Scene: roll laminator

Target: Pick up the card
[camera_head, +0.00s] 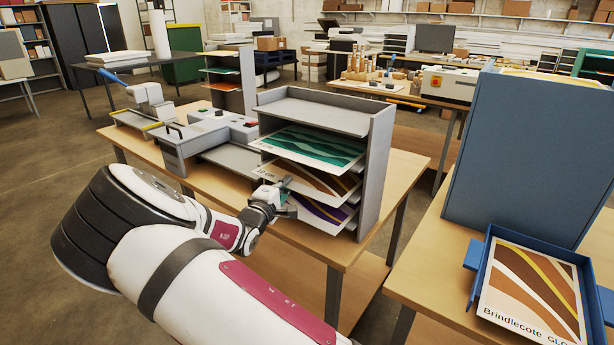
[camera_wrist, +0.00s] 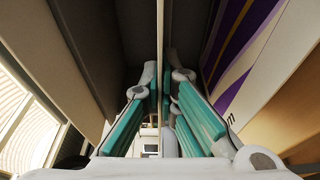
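A grey shelf rack (camera_head: 376,155) holds printed cards on its tiers. A green wavy card (camera_head: 315,146) is on an upper tier, a brown striped card (camera_head: 318,180) is below it, and a purple striped card (camera_head: 316,210) is lowest. My gripper (camera_head: 287,198) is at the rack's front, at the edge of the brown card. In the wrist view, my gripper's fingers (camera_wrist: 165,85) lie on both sides of a thin edge-on sheet. Whether they press on it cannot be told. The purple card (camera_wrist: 240,55) shows to their right.
A grey laminator (camera_head: 205,135) stands left of the rack on the wooden table. At right, a blue tray (camera_head: 474,285) holds another brown striped card, in front of a tall blue-grey panel (camera_head: 520,150). A floor gap separates the two tables.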

